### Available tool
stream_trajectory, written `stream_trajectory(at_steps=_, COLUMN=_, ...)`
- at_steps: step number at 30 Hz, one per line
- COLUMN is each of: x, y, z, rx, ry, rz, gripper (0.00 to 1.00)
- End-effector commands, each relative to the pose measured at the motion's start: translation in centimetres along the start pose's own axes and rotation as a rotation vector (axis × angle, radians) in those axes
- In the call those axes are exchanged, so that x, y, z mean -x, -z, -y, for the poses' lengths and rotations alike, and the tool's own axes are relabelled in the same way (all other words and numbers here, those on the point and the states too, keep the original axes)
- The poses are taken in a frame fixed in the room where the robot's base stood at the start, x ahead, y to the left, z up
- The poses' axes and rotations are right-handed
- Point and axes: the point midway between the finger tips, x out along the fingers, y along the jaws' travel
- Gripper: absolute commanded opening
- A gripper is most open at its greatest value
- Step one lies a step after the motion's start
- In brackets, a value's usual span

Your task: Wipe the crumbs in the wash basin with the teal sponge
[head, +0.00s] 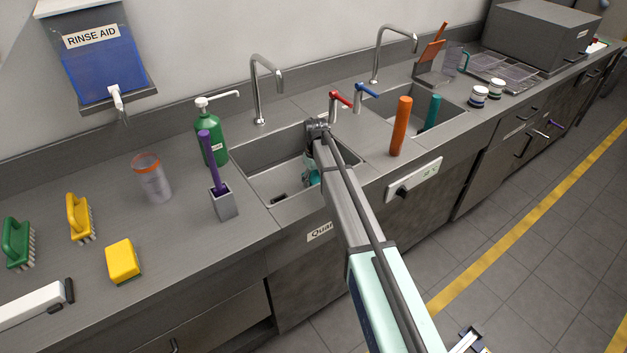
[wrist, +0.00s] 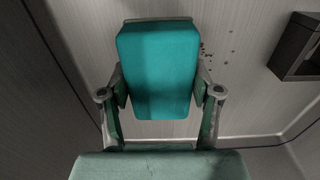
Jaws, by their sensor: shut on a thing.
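The teal sponge (wrist: 158,70) is held between the two fingers of my gripper (wrist: 160,95) in the wrist view. My gripper is shut on it. In the head view my arm reaches down into the left wash basin (head: 262,178), and a small bit of the teal sponge (head: 314,178) shows beside my arm. Dark crumbs (wrist: 208,52) lie on the basin floor, just right of the sponge in the wrist view. Whether the sponge touches the floor cannot be told, and it may hide more crumbs.
A green pump bottle (head: 212,142), a grey holder with a purple handle (head: 222,203) and a yellow sponge (head: 123,261) stand left of the basin. A tap (head: 265,88) rises behind it.

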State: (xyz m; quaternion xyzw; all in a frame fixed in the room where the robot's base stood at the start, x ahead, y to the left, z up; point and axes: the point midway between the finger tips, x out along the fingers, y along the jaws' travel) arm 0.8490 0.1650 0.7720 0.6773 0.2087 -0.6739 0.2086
Motion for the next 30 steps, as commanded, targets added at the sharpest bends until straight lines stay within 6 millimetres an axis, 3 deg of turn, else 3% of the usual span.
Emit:
stream_trajectory(at_steps=15, x=-0.2, y=-0.2, z=3.7, rx=0.002, ry=0.006, rz=0.005, gripper=0.31)
stream_trajectory(at_steps=30, x=0.1, y=-0.1, z=6.1, rx=0.002, ry=0.004, rz=0.004, gripper=0.31)
